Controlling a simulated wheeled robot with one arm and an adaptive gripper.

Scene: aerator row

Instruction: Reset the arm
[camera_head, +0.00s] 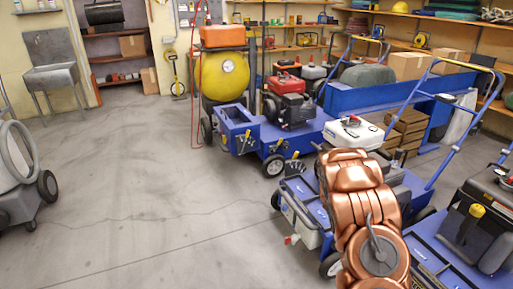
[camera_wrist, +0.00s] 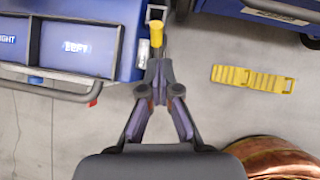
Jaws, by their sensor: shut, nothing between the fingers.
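My gripper (camera_wrist: 158,75) shows in the wrist view with its fingers drawn together and nothing between them. A yellow-tipped lever (camera_wrist: 156,34) appears just beyond the fingertips; I cannot tell whether they touch. The blue aerator (camera_wrist: 85,40) with two label panels lies at the upper left, with a grey bar along its edge and a red tip (camera_wrist: 95,93). In the head view my copper arm reaches over the near blue aerator (camera_head: 305,212) at the lower right. It hides part of that machine, and the gripper is not visible there.
Another aerator with a red engine (camera_head: 287,108) stands behind, near a yellow tank (camera_head: 225,74). A black-engined machine (camera_head: 490,215) is close at the right. A yellow ribbed piece (camera_wrist: 252,79) shows in the wrist view. The floor (camera_head: 140,190) at left-centre is clear.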

